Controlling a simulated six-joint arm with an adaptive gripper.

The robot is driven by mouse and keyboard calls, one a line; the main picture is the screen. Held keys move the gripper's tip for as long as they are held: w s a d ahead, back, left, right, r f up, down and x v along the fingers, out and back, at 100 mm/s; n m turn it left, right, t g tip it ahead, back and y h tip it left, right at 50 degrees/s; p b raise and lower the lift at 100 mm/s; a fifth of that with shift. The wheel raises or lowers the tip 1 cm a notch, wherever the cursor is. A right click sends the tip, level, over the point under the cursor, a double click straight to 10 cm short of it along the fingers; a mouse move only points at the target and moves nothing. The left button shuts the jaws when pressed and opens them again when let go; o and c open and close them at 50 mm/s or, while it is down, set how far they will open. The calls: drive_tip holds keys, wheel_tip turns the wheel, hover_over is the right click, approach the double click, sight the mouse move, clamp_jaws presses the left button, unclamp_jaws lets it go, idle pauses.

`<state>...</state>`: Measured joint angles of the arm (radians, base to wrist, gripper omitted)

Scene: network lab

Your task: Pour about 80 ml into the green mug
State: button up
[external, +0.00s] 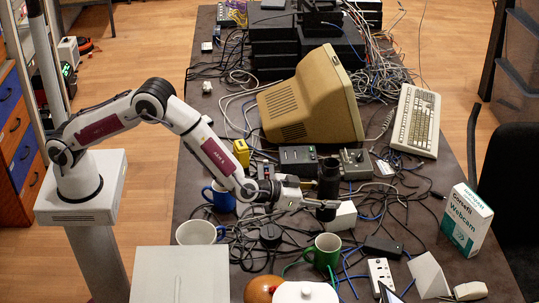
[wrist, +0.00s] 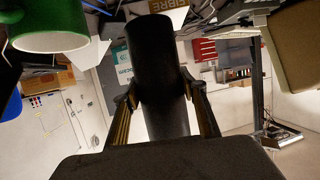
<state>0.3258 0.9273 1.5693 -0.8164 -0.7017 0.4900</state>
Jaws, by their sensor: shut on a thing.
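My gripper (external: 318,195) is shut on a black cylindrical container (external: 328,178). It holds the container close to upright, above the cluttered table. In the wrist view the container (wrist: 158,80) stands between the two fingers (wrist: 160,100). What is inside it cannot be seen. The green mug (external: 326,251) stands upright on the table, nearer the external camera than the container and just below it in that view. The green mug (wrist: 45,25) also shows at the top left of the wrist view, apart from the container. Its contents are not visible.
A blue mug (external: 219,197) and a white mug (external: 196,233) stand left of the gripper. Cables run all around. A beige monitor (external: 311,98) and keyboard (external: 416,120) lie behind. A white lidded pot (external: 305,293), a power strip (external: 380,272) and a webcam box (external: 466,219) are nearby.

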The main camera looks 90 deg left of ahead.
sight(326, 196)
drive_tip(key=shift+r, duration=0.1)
drive_tip(key=shift+a+m+t+y, duration=0.25)
drive_tip(key=shift+m+t+y, duration=0.15)
drive_tip(key=shift+m+y, duration=0.7)
drive_tip(key=m+t, duration=0.1)
drive_tip(key=m, duration=0.2)
drive_tip(key=shift+y, duration=0.4)
drive_tip(key=a+f+m+t, duration=0.1)
drive_tip(key=m, duration=0.1)
drive_tip(key=a+f+m+t+y, duration=0.1)
drive_tip(key=m, duration=0.1)
drive_tip(key=shift+w+a+m, duration=0.1)
drive_tip(key=shift+a+m, duration=0.1)
drive_tip(key=shift+m, duration=0.1)
drive_tip(key=shift+d+f+m+t, duration=0.15)
drive_tip(key=shift+m+t, duration=0.2)
drive_tip(key=shift+m, duration=0.5)
drive_tip(key=shift+d+f+m+t, duration=0.1)
drive_tip(key=shift+m+t, duration=0.25)
drive_tip(key=shift+m, duration=0.5)
drive_tip(key=shift+d+f+m+t+h, duration=0.1)
drive_tip(key=shift+f+m+t+h, duration=0.3)
drive_tip(key=shift+m, duration=0.7)
drive_tip(key=shift+a, duration=0.4)
